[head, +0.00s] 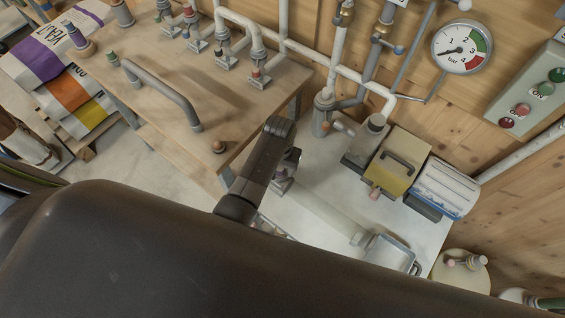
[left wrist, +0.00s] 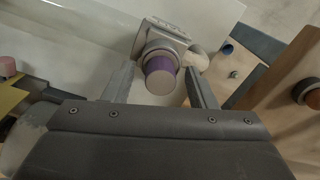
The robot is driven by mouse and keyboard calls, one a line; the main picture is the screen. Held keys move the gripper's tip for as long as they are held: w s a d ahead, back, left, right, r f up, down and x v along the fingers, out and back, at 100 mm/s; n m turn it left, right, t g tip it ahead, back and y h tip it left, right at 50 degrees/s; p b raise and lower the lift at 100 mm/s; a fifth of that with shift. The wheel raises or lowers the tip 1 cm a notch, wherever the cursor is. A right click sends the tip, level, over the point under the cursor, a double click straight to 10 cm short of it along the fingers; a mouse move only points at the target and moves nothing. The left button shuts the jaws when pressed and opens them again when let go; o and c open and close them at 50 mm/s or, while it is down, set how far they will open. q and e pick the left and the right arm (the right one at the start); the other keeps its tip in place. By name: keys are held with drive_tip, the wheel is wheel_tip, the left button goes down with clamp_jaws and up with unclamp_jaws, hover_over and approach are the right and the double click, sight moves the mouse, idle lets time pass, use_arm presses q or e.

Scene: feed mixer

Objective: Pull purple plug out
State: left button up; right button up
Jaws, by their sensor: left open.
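The purple plug (left wrist: 161,74) has a pinkish-grey rounded end and a purple band. It sits in a grey metal fitting (left wrist: 167,32) with a pale side stub, in the left wrist view. My left gripper (left wrist: 158,84) is open, with one finger on each side of the plug. I cannot tell whether either finger touches it. In the head view my left gripper (head: 291,160) is above the white table, and the fitting (head: 281,185) shows just below it. The plug itself is hidden there by my gripper. My right gripper is not in view.
A wooden bench (head: 215,105) with a grey curved pipe stands at left. Pipes and a gauge (head: 462,47) line the wall.

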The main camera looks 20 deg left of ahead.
use_arm(q)
drive_tip(key=shift+s, duration=0.1)
drive_tip(key=shift+c, duration=0.2)
clamp_jaws()
drive_tip(key=shift+r, duration=0.1)
drive_tip(key=shift+r, duration=0.1)
drive_tip(key=shift+r, duration=0.75)
drive_tip(key=shift+r, duration=0.1)
drive_tip(key=shift+r, duration=2.5)
